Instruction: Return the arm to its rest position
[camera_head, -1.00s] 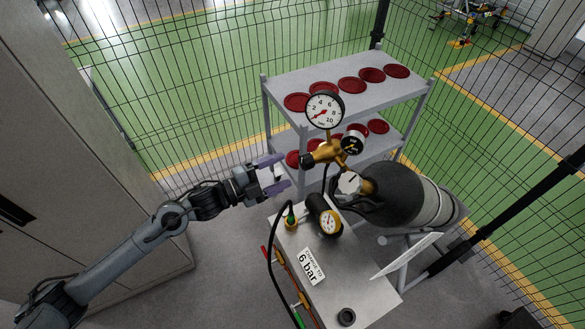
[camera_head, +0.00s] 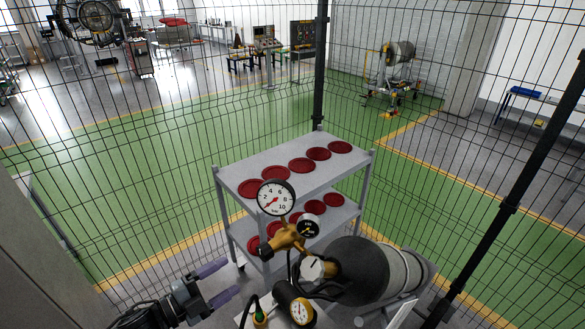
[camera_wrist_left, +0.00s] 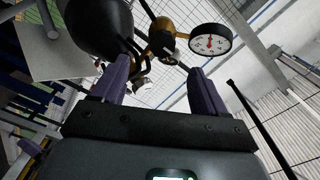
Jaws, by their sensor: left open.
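My left gripper (camera_head: 218,283) is at the bottom left of the head view, open, with purple fingers and nothing between them. It is left of and apart from the brass regulator (camera_head: 285,240) with its large white dial gauge (camera_head: 275,198). In the left wrist view my two fingers (camera_wrist_left: 160,85) stand wide apart. The regulator (camera_wrist_left: 162,40), the dial gauge (camera_wrist_left: 210,44) and the dark gas cylinder (camera_wrist_left: 98,28) lie beyond them. Most of my left arm is below the head view's edge. My right gripper is not in view.
A grey two-tier cart (camera_head: 228,178) with several red discs stands behind the regulator. The dark cylinder (camera_head: 360,268) lies to its right. A black wire fence (camera_head: 320,80) encloses the area. A grey cabinet (camera_head: 30,260) stands at the left. A black gauge (camera_head: 295,303) sits at the bottom.

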